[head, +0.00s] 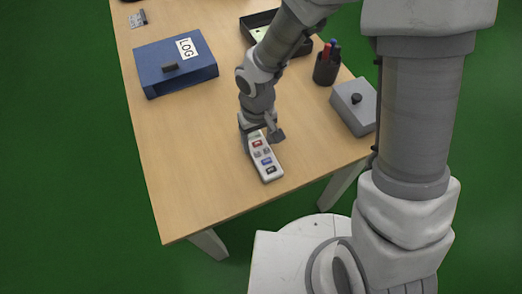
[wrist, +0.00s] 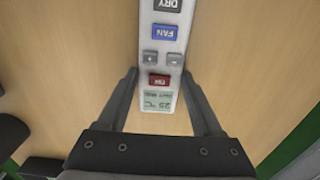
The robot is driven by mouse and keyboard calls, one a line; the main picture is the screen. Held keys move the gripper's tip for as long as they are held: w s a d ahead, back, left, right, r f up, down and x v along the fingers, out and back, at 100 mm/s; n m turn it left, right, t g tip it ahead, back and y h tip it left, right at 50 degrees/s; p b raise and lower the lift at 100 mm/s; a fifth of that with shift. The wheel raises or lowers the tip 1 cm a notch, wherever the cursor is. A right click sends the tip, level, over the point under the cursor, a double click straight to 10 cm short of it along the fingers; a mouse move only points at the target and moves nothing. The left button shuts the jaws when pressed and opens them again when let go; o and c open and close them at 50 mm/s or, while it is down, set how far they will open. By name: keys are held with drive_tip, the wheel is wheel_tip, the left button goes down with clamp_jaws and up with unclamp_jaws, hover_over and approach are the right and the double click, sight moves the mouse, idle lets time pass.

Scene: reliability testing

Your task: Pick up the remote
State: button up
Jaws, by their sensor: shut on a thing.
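The remote (head: 265,160) is white with red, grey, blue and dark buttons. In the head view it is in my gripper (head: 263,135) near the front of the wooden table (head: 195,185). In the wrist view the remote (wrist: 161,60) runs up from between the fingers, with its small display nearest the palm and FAN and DRY buttons farther out. My gripper (wrist: 160,100) is shut on the display end, one finger on each side. Its far end reaches past the top edge of the wrist view. I cannot tell whether it touches the table.
A blue LOG box (head: 175,65) stands at the back left. A dark tray (head: 258,22) lies behind my arm. A pen cup (head: 327,68) and a grey lidded box (head: 355,105) stand at the right. The front left of the table is clear.

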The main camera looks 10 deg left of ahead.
sight(258, 143)
drive_tip(key=c, duration=0.3)
drive_tip(key=shift+c, duration=0.2)
drive_tip(key=shift+r, duration=0.15)
drive_tip(key=shift+r, duration=0.25)
wheel_tip(258, 143, up, 4)
drive_tip(key=shift+r+p, duration=0.1)
drive_tip(key=shift+p, duration=0.8)
drive_tip(key=s+d+r+p, duration=0.3)
drive_tip(key=s+d+r, duration=0.3)
drive_tip(key=d, duration=0.3)
drive_tip(key=shift+s+d+p, duration=0.2)
drive_tip(key=shift+d+p, duration=0.15)
drive_tip(key=shift+d, duration=0.05)
